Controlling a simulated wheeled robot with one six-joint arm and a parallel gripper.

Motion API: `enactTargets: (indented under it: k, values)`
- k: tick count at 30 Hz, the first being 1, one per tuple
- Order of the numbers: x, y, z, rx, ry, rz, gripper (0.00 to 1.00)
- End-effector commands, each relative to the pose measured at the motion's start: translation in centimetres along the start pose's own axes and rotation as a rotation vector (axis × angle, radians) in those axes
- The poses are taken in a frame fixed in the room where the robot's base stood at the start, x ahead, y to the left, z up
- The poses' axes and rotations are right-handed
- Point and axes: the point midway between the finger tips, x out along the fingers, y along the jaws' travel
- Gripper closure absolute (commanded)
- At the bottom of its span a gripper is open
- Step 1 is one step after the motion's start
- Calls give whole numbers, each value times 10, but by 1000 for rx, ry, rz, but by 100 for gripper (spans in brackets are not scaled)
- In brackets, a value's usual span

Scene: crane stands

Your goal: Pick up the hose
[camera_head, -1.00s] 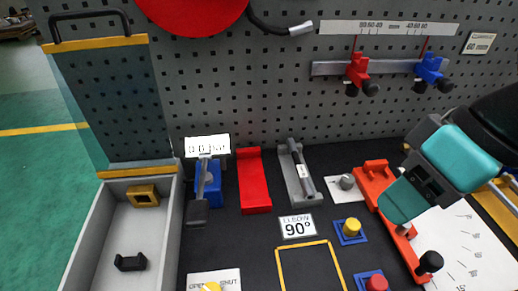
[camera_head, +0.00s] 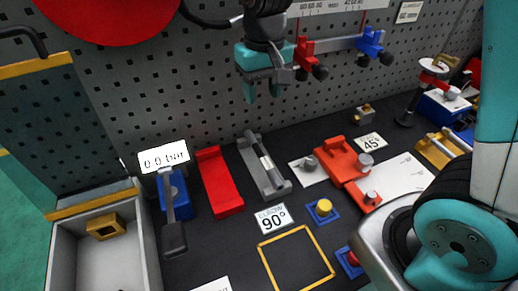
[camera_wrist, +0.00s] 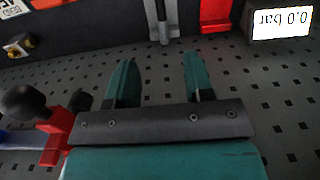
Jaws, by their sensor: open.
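The black hose (camera_head: 200,19) hangs in front of the pegboard at the top of the head view, curving right from beside the red disc. Its pale end (camera_head: 236,19) reaches to the edge of my wrist, which may hide part of it. My gripper (camera_head: 264,94) is open and empty, its fingers pointing down, lower and to the right of the hose end. In the wrist view, my teal fingers (camera_wrist: 160,62) are apart with only pegboard and bench showing between them. I see no hose there.
A red disc (camera_head: 110,20) is on the pegboard at upper left. Red (camera_head: 304,52) and blue (camera_head: 369,44) clamps sit on a rail right of my gripper. Below are a red channel (camera_head: 219,182), a grey holder (camera_head: 265,166) and an orange fixture (camera_head: 343,160).

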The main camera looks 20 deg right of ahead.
Motion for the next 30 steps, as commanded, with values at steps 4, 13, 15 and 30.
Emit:
enactTargets:
  k: [4, 13, 15, 30]
  values:
    - [18, 5, -10, 37, -10, 24, 53]
    - [85, 6, -8, 36, -13, 24, 53]
    - [99, 6, -8, 36, -11, 24, 53]
    - [155, 0, -2, 33, -11, 23, 53]
